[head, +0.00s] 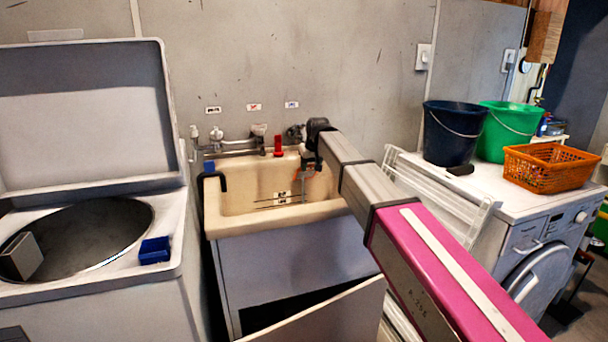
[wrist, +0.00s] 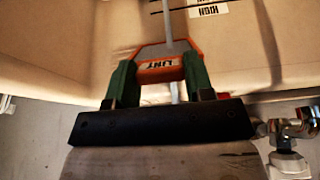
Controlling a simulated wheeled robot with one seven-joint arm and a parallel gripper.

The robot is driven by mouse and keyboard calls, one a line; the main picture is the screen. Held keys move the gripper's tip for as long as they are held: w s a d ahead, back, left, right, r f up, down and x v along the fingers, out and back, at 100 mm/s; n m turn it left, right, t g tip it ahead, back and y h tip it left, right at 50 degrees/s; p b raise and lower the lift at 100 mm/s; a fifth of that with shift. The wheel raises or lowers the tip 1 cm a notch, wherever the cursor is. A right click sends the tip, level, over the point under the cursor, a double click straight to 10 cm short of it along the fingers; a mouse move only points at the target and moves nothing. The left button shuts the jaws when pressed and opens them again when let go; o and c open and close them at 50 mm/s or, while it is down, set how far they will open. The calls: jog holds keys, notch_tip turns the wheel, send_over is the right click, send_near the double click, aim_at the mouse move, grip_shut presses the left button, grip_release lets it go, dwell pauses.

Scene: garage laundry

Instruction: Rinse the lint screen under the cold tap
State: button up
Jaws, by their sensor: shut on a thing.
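In the wrist view, my gripper (wrist: 158,75) has green fingers shut on the orange handle of the lint screen (wrist: 160,66), marked "LINT". The screen points into the sink basin; a pale grey strip crosses it, and I cannot tell whether that is water. In the head view, my gripper (head: 308,172) is over the right part of the cream sink (head: 240,193). The screen is small there and partly hidden. Taps (head: 258,131) line the wall behind the sink. A metal tap (wrist: 293,130) shows at lower right in the wrist view. I cannot tell which is cold.
A red object (head: 278,146) stands at the sink's back edge. An open top-loading washer (head: 180,215) with a blue box (head: 155,250) is at left. A white rack (head: 440,190) and a front-loader (head: 520,232) bearing buckets (head: 450,133) and an orange basket (head: 550,168) are at right.

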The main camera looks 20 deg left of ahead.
jog(key=shift+s+a, duration=0.2)
jog(key=shift+a, duration=0.05)
jog(key=shift+s+a, duration=0.1)
jog(key=shift+a, duration=0.05)
jog(key=shift+s, duration=0.1)
dwell(0.4)
jog(key=s+d+r, duration=0.3)
jog(key=s+d, duration=0.3)
jog(key=s, duration=0.1)
jog(key=shift+s+d, duration=0.25)
dwell(0.8)
jog(key=shift+r, duration=0.1)
dwell(0.8)
jog(key=v, duration=1)
jog(key=shift+r, duration=0.3)
dwell(0.6)
